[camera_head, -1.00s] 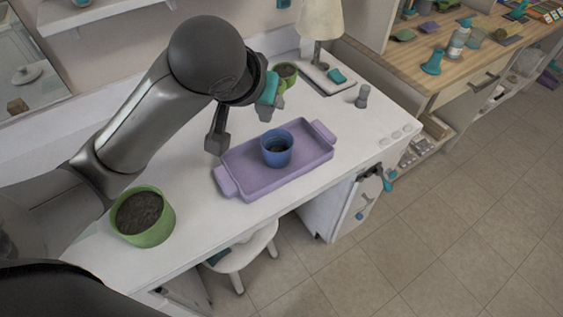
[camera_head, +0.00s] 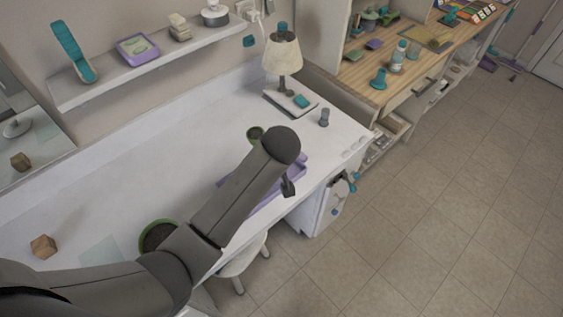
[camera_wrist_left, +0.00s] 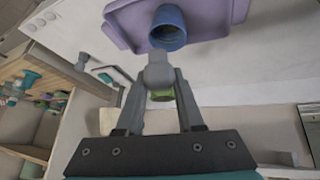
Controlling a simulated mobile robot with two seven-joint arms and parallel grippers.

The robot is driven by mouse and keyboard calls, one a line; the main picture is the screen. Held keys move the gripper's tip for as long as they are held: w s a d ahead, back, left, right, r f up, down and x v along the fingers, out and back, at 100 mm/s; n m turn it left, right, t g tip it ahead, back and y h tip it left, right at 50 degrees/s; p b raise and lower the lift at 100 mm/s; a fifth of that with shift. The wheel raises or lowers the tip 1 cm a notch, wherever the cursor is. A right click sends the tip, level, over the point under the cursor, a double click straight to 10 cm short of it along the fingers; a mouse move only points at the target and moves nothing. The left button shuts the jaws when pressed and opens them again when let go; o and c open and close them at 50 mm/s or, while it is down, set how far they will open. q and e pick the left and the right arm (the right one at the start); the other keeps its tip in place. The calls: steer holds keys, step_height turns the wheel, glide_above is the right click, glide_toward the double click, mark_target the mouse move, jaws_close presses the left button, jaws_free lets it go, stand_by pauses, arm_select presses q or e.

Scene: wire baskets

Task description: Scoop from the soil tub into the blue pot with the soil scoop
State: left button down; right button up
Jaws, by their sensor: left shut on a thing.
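The soil tub (camera_head: 157,236), round and green with dark soil, stands on the white desk, partly behind my left arm. The lilac tray (camera_head: 285,170) is mostly hidden by that arm, and the blue pot is hidden there. In the left wrist view the blue pot (camera_wrist_left: 168,24) stands upright in the tray (camera_wrist_left: 122,28), just beyond my left gripper (camera_wrist_left: 160,82). My right gripper is out of view.
A small green pot (camera_head: 255,132) stands behind the tray. A lamp (camera_head: 283,55), a grey bottle (camera_head: 324,117) and a wooden cube (camera_head: 43,246) are on the desk. A wall shelf (camera_head: 150,65) hangs behind. A stool (camera_head: 243,262) stands at the front.

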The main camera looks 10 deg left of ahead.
arm_select(q)
steer(key=s+d+f+n+h+p, duration=0.1)
steer(key=s+d+f+h+p, duration=0.1)
steer(key=s+d+f+p, duration=0.1)
step_height(320, 180, down, 2)
steer(key=shift+s+f+g+h+p, duration=0.1)
steer(key=shift+s+g+h+p, duration=0.3)
steer(key=shift+s+p, duration=0.3)
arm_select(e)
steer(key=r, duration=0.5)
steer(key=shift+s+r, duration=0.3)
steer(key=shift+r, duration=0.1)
